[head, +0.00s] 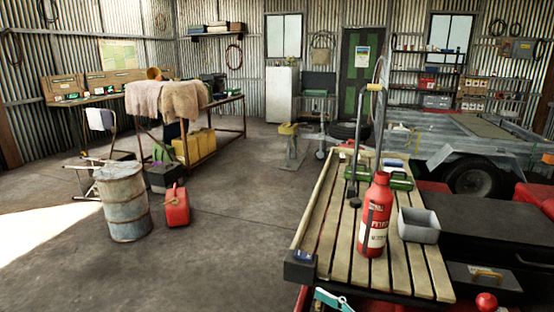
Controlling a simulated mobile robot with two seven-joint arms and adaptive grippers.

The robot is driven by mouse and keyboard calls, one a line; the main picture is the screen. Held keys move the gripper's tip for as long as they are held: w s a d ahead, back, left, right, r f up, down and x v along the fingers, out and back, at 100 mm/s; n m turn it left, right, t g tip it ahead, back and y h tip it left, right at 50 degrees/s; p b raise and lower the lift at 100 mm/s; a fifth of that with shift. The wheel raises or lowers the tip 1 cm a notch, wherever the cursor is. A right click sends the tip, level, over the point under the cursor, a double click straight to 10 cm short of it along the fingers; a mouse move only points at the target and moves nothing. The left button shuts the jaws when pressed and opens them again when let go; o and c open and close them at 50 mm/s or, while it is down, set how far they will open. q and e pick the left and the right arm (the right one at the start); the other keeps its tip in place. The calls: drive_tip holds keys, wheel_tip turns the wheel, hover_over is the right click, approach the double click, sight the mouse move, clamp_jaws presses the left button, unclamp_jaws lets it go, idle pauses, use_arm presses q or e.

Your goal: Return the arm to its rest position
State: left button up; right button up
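Neither of my grippers shows in the head view, and no arm of mine can be made out. The slatted wooden rack (336,235) lies in front of me at the right. On it stand a red bottle with a white label (375,222) and, to its right, a grey open tub (418,226). A tall dark metal tool with a wooden grip (375,87) rises behind the bottle.
Green cases (400,181) lie at the rack's far end. A small dark box (300,266) sits at its near left corner, a teal item (332,300) below. A rusty drum (124,203) and red fuel can (176,206) stand left. Open floor lies between.

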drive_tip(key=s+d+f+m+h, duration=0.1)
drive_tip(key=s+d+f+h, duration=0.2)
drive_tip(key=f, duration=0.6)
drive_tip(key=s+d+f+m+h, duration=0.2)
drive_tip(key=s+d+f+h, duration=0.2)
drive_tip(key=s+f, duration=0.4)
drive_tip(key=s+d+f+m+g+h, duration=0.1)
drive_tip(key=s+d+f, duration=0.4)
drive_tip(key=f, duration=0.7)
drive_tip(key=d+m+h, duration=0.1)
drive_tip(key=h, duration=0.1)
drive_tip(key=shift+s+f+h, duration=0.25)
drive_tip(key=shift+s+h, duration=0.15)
